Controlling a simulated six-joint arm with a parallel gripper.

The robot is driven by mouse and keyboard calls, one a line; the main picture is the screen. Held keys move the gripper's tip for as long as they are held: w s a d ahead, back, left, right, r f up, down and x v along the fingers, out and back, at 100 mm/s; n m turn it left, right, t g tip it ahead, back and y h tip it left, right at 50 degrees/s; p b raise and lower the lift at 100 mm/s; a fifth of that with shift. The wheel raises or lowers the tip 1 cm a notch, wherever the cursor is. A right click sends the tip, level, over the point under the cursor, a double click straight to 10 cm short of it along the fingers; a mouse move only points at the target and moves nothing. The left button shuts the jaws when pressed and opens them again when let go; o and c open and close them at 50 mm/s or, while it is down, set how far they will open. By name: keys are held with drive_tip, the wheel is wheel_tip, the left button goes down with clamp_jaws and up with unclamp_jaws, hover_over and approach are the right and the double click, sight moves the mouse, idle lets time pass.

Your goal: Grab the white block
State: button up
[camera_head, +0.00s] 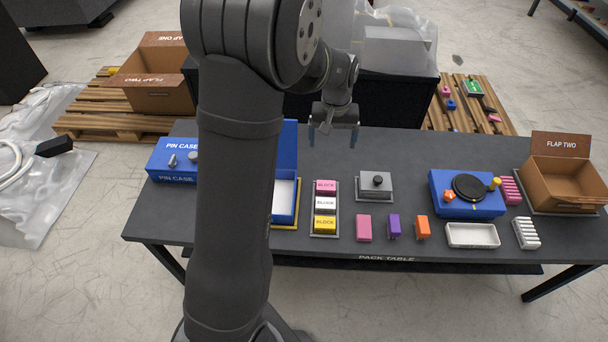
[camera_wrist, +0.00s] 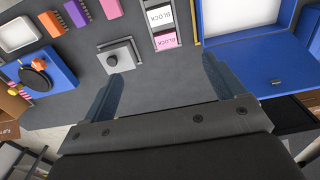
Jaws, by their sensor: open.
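The white block (camera_head: 325,204) lies in a narrow grey tray (camera_head: 324,234) on the dark table, between a pink block (camera_head: 326,186) and a yellow block (camera_head: 325,223). In the wrist view the white block (camera_wrist: 159,17) shows at the top, with the pink block (camera_wrist: 165,41) nearer to me. My gripper (camera_head: 334,136) is open and empty above the back part of the table, behind the tray. Its two fingers (camera_wrist: 162,88) show in the wrist view with bare table between them. The yellow block is out of the wrist view.
A grey block with a black knob (camera_head: 376,184) stands right of the tray. An open blue case (camera_head: 284,204) stands close on the left. Pink, purple (camera_head: 394,226) and orange (camera_head: 423,228) pieces lie to the right, then a blue turntable unit (camera_head: 466,206) and an open carton (camera_head: 562,184).

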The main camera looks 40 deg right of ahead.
hover_over(326, 203)
drive_tip(key=f, duration=2.4)
drive_tip(key=shift+s+d+f, duration=0.1)
drive_tip(key=shift+d+f, duration=0.1)
drive_tip(key=shift+d, duration=0.1)
drive_tip(key=shift+w+a+f, duration=0.1)
drive_tip(key=shift+a+f, duration=0.05)
drive_tip(key=shift+f, duration=1.2)
drive_tip(key=shift+w+a+f, duration=0.1)
drive_tip(key=shift+a+f, duration=0.05)
drive_tip(key=shift+f, duration=1.2)
drive_tip(key=c, duration=1.3)
drive_tip(key=shift+o, duration=0.2)
drive_tip(key=shift+r, duration=0.1)
